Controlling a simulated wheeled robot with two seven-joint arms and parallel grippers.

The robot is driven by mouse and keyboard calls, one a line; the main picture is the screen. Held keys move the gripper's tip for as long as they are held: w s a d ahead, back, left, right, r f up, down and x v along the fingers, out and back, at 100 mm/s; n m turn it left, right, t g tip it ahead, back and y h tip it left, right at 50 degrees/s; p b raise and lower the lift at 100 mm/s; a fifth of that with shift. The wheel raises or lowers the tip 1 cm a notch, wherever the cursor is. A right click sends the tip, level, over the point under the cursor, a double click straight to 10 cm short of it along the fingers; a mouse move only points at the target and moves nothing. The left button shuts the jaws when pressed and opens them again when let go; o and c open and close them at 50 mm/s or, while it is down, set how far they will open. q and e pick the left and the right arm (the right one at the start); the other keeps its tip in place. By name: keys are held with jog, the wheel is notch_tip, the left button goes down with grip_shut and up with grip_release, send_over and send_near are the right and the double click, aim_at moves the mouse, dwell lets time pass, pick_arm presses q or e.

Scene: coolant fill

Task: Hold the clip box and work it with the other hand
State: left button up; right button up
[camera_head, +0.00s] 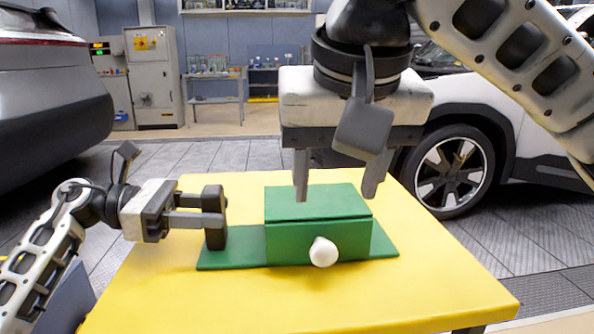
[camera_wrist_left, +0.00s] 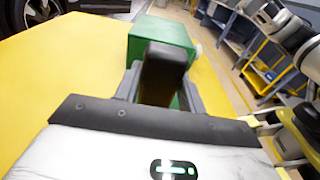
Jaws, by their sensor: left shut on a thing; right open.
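The clip box is a green box (camera_head: 318,230) with a lid, on a flat green base plate (camera_head: 378,243) on the yellow table. A white round knob (camera_head: 323,252) sticks out of its front face. A dark upright handle (camera_head: 214,238) stands at the left end of the base plate. My left gripper (camera_head: 212,212) is shut on this handle, which also shows in the left wrist view (camera_wrist_left: 162,75) with the green box (camera_wrist_left: 160,34) behind it. My right gripper (camera_head: 336,190) is open and empty, pointing down over the box. Its fingertips are near the lid; I cannot tell whether they touch.
The yellow table (camera_head: 430,290) is clear in front of and to the right of the box. A white car (camera_head: 480,150) stands behind right, a grey car (camera_head: 50,90) at far left. A workbench (camera_head: 213,88) and a grey cabinet (camera_head: 153,75) stand at the back.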

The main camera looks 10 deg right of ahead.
pick_arm(q)
jog(key=o, duration=1)
jog(key=shift+c, duration=0.2)
